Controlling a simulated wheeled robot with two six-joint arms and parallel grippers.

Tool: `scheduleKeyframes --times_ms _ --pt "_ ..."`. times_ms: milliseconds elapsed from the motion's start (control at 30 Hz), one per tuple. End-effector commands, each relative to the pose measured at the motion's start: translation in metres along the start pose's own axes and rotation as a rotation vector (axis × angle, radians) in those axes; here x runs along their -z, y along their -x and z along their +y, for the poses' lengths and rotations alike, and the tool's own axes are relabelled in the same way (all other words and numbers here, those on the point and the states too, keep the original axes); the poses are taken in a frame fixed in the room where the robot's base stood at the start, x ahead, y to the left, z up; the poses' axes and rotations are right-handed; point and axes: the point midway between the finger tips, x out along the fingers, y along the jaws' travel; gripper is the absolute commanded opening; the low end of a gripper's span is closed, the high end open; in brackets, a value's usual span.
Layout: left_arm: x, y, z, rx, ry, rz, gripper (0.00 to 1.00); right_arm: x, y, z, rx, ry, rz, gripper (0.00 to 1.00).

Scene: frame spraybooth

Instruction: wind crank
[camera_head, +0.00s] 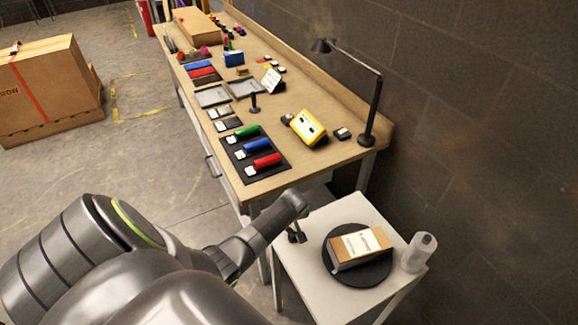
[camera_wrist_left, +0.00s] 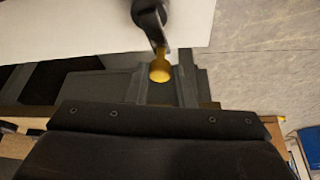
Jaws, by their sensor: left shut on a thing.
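The crank shows in the left wrist view as a dark arm (camera_wrist_left: 150,14) with a yellow knob (camera_wrist_left: 160,71) at its end. My left gripper (camera_wrist_left: 161,84) is shut on the yellow knob, one finger on each side of it. In the head view my left gripper (camera_head: 297,236) is at the left edge of the small white table (camera_head: 302,268), and my own wrist hides most of the crank. A black round turntable (camera_head: 343,279) on this table bears a brown box with a white label (camera_head: 360,246). My right gripper is not in view.
Behind is a long workbench (camera_head: 300,93) with a black desk lamp (camera_head: 372,105), a yellow device (camera_head: 307,127) and a black mat with coloured rolls (camera_head: 245,172). A large crate (camera_head: 45,88) stands on the floor at left.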

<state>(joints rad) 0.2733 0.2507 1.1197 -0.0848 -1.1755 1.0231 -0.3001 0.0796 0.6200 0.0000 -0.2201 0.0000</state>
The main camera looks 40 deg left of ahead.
Motion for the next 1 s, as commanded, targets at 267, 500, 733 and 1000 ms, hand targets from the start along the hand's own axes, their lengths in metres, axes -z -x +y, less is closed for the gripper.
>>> scheduleKeyframes --times_ms 267,500,733,1000 --pt "-0.004 0.003 -0.006 0.093 0.225 0.000 0.00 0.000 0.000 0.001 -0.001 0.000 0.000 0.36" --pt "-0.007 0.004 -0.010 0.153 0.369 0.000 0.00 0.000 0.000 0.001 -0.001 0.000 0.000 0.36" --pt "-0.009 0.005 -0.012 0.183 0.447 0.000 0.00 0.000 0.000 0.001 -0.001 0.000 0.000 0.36" --pt "-0.010 0.005 -0.013 0.196 0.475 -0.001 0.00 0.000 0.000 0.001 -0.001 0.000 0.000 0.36"
